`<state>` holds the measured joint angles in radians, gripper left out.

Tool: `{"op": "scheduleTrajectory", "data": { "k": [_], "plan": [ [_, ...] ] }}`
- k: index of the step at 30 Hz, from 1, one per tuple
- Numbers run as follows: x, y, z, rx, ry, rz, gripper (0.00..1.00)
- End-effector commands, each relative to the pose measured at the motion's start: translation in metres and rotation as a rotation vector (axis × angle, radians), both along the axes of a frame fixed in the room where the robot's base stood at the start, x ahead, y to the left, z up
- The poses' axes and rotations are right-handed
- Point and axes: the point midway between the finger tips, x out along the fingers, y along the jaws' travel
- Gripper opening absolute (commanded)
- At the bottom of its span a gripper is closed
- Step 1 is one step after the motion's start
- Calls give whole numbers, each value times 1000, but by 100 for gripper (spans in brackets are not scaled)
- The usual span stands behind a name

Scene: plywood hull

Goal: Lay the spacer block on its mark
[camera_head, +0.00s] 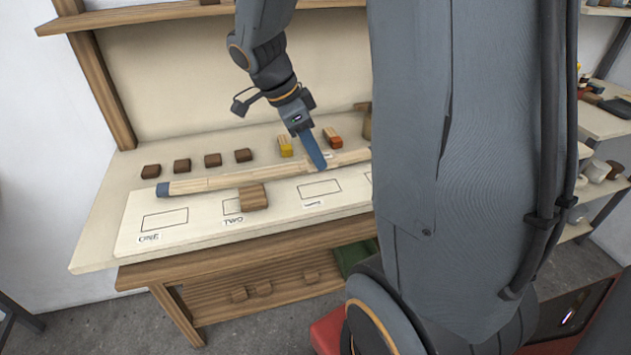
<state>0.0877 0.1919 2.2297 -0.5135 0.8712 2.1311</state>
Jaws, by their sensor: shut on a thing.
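My gripper (320,166) is at the back of the worktop, its blue finger down at a long pale wooden bar (225,181). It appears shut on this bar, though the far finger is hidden. The bar has a blue left end, and my arm hides its right part. A brown wooden block (254,197), perhaps the spacer block, is against the bar's front side, left of my gripper. It covers the right part of the outlined mark TWO (231,206). I cannot tell whether it touches the bar. Mark ONE (165,219) and another mark (319,188) look empty.
Several dark brown blocks (213,160) stand in a row at the back left. A yellow-ended block (285,147) and a red-ended block (332,138) stand near my gripper. The white marked board (195,232) is clear in front. A shelf (130,14) hangs above.

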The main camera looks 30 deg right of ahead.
Motion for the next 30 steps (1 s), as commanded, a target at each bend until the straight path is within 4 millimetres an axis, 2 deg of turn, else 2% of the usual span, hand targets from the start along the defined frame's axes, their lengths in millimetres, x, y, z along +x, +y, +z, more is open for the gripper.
{"op": "scheduleTrajectory", "data": {
  "k": [3, 8, 16, 30],
  "plan": [
    [-1, 0, -19, 0, 4, 3, 13],
    [0, 0, -32, 0, 1, 3, 13],
    [0, 0, -66, 1, 2, 3, 13],
    [1, 0, -75, 1, -2, 4, 13]
  ]
}}
